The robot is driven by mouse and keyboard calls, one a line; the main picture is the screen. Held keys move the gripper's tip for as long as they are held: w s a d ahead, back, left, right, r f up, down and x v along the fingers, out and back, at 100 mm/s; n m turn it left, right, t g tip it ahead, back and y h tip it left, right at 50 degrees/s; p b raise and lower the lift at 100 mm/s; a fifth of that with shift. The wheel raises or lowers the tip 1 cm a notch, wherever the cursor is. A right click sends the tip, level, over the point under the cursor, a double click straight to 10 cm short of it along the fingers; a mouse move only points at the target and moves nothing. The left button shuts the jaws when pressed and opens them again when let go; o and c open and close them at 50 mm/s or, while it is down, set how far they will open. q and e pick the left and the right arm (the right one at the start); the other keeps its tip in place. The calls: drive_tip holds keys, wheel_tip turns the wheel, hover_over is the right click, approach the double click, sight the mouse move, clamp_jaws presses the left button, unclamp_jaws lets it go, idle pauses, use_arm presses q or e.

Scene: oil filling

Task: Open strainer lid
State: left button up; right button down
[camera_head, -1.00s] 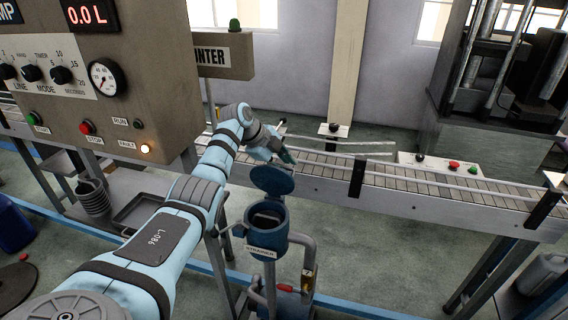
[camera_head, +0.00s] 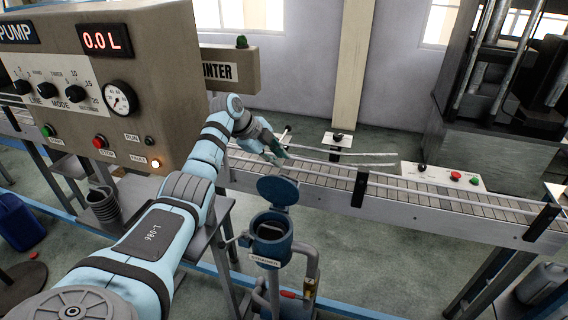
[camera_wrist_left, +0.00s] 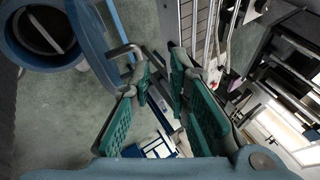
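The blue strainer (camera_head: 270,238) stands below the conveyor in the head view, with its round mouth uncovered. Its lid (camera_head: 278,190) is raised, tilted up at the back of the mouth. In the left wrist view the strainer (camera_wrist_left: 75,58) is at the upper left, with the lid (camera_wrist_left: 92,42) seen nearly edge-on. A grey bent handle (camera_wrist_left: 124,50) sticks out from the lid towards the left finger. My left gripper (camera_head: 276,153) is above the lid, apart from it. In the wrist view its green fingers (camera_wrist_left: 160,72) are spread with nothing between them. My right gripper is not in view.
The conveyor (camera_head: 335,178) with its rails runs behind the strainer, close to my left gripper. A control panel (camera_head: 95,95) hangs at the left. A pipe with a red-handled valve (camera_head: 290,294) is beside the strainer. A blue canister (camera_head: 20,222) stands on the floor at left.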

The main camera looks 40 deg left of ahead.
use_arm(q)
wheel_tip(320, 180, up, 8)
drive_tip(key=s+a, duration=0.2)
drive_tip(key=shift+s+a, duration=0.15)
drive_tip(key=shift+a, duration=0.1)
drive_tip(key=shift+f, duration=0.1)
idle(0.4)
